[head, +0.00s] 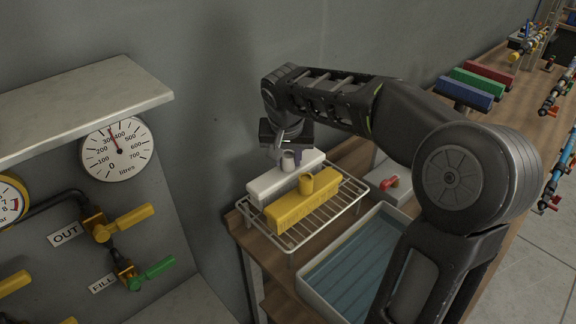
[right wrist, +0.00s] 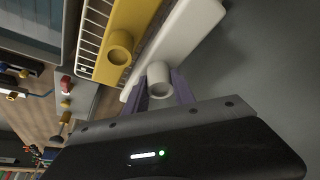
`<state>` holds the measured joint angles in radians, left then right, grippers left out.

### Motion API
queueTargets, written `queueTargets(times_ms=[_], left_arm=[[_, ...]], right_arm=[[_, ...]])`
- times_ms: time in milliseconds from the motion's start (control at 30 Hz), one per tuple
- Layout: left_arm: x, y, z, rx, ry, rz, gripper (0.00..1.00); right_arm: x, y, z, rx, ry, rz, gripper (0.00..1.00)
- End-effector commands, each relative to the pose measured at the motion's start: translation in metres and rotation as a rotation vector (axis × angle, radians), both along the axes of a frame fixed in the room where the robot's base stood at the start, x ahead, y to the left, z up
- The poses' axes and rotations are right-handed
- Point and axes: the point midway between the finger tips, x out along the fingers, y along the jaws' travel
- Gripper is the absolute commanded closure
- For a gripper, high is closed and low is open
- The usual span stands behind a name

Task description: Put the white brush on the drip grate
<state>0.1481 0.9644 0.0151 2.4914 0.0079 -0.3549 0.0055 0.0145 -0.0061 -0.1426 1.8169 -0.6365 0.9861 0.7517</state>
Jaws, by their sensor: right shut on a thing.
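The white brush (head: 266,186) is a long block with a round knob, at the back of the drip grate (head: 345,208), beside the yellow brush. My right gripper (head: 288,156) is over it, and its fingers are shut on the knob. In the right wrist view, the purple fingers sit on both sides of the white knob (right wrist: 158,82). I cannot tell whether the brush's underside touches the grate's wires. My left gripper is not in view.
A yellow brush (head: 290,211) lies on the grate, parallel and close to the white one. A tray of bluish water (head: 352,262) stands in front. A grey wall is behind; a gauge panel is at left.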

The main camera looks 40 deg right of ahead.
Motion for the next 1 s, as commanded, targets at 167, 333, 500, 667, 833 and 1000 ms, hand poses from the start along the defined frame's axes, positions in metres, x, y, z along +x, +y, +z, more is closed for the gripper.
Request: queueTargets(times_ms=[167,333,500,667,833,1000], left_arm=[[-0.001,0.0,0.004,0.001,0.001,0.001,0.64],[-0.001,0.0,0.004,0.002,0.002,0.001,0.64],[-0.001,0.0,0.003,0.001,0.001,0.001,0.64],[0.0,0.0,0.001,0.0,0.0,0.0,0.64],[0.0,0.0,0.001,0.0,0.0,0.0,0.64],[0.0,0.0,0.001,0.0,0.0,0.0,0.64]], right_arm=[[-0.001,0.0,-0.024,-0.001,0.003,0.001,1.0],[0.0,0.0,-0.029,0.0,-0.001,-0.001,1.0],[0.0,0.0,-0.029,-0.001,-0.001,0.0,1.0],[0.0,0.0,-0.032,0.0,0.0,0.0,0.65],[0.0,0.0,-0.032,0.0,0.001,0.0,0.52],[0.0,0.0,-0.032,0.0,0.001,0.0,0.48]])
